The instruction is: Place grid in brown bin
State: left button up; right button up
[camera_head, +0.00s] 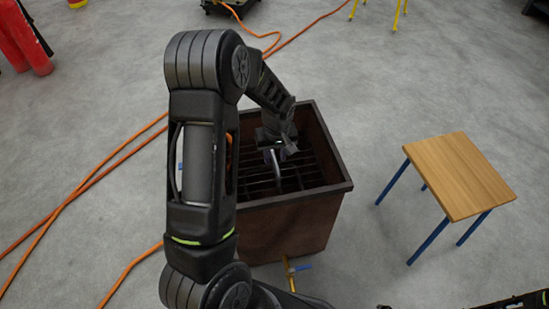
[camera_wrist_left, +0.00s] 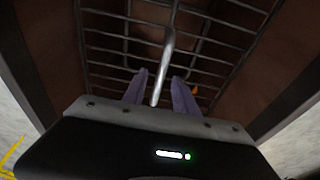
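The brown bin (camera_head: 290,228) is an open-topped square box in the middle of the head view. The dark wire grid (camera_head: 312,177) is inside it, below the rim; it also shows in the left wrist view (camera_wrist_left: 112,48). A pale metal handle (camera_wrist_left: 167,52) rises from the grid. My left gripper (camera_head: 275,155) reaches down into the bin. In the left wrist view its two fingers (camera_wrist_left: 160,78) are apart, one on each side of the handle, with gaps visible. My left arm hides the bin's left side. My right gripper is not in view.
A small wooden table (camera_head: 458,174) with blue legs stands right of the bin. Orange hoses (camera_head: 85,185) lie on the floor at left. Red extinguishers (camera_head: 22,38) stand at far left.

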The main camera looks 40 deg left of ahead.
pick_arm(q)
notch_tip(320, 180, up, 9)
jog(key=s+d+p, duration=0.1)
jog(key=shift+p, duration=0.35)
jog(key=shift+r, duration=0.2)
